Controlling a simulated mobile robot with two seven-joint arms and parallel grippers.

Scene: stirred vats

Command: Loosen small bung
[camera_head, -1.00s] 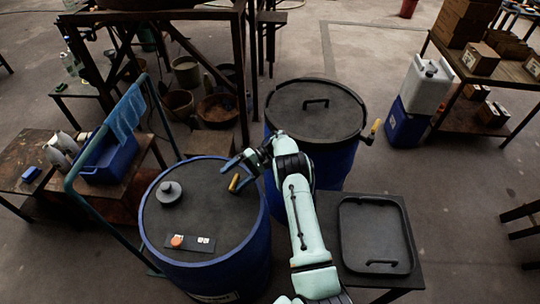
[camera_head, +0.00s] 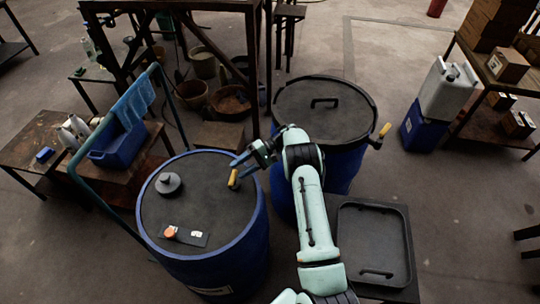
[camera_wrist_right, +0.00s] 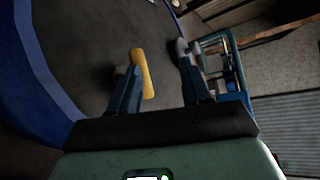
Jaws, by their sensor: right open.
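A blue drum (camera_head: 258,225) with a dark top stands at centre left. A short yellow handle (camera_head: 233,179) with a grey stub stands near the right of its top; it also shows in the right wrist view (camera_wrist_right: 141,73). I cannot tell whether this is the small bung. A round grey knobbed cap (camera_head: 169,184) sits at the top's left. My right gripper (camera_head: 250,161) is open at the drum's right rim. In the wrist view (camera_wrist_right: 157,82) the yellow handle lies against or just beyond the left finger; contact is unclear. My left gripper is out of view.
A small dark plate (camera_head: 186,236) with an orange cap (camera_head: 170,232) lies at the drum top's front. A second lidded drum (camera_head: 325,110) stands behind my right arm. A black tray (camera_head: 372,245) is at right. A blue rail (camera_head: 115,140) borders the left.

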